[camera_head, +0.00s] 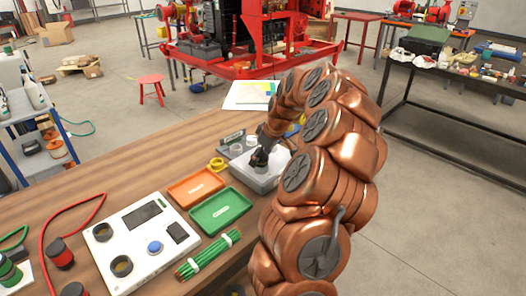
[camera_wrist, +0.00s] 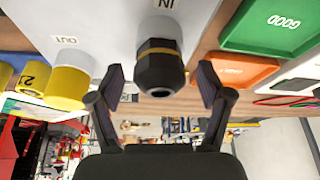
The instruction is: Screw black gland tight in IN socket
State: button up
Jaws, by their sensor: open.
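The black gland (camera_wrist: 160,66) sits at the mouth of the white IN socket (camera_wrist: 161,25) in the wrist view. It is in line with the socket, with a yellowish ring around its body; I cannot tell how tightly it is seated. My gripper (camera_wrist: 160,86) is open, with one finger on each side of the gland and a visible gap to it. In the head view, my gripper (camera_head: 259,158) is small and dark over the grey box (camera_head: 262,182), and the gland is hidden there.
Beside IN is the OUT socket (camera_wrist: 74,60) with a yellow part (camera_wrist: 66,88) on it. An orange tray (camera_head: 196,187) and a green tray (camera_head: 221,210) lie left of the box. A white panel (camera_head: 137,238) and green sticks (camera_head: 208,254) are nearer.

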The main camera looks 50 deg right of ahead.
jog(key=shift+c, duration=0.3)
jog(key=c, duration=1.2)
jog(key=o, duration=0.5)
jog(key=c, duration=0.5)
jog(key=shift+o, duration=0.2)
jog(key=shift+f+m+h+b, duration=0.15)
jog(key=shift+m+h+b, duration=0.55)
jog(key=shift+m+b, duration=1)
jog(key=shift+m, duration=0.6)
jog(key=shift+h, duration=0.3)
jog(key=m+h+b, duration=0.1)
jog(key=m+b, duration=0.1)
jog(key=m, duration=0.1)
jog(key=shift+m+g, duration=0.3)
jog(key=shift+m+h, duration=0.3)
jog(key=shift+m, duration=0.2)
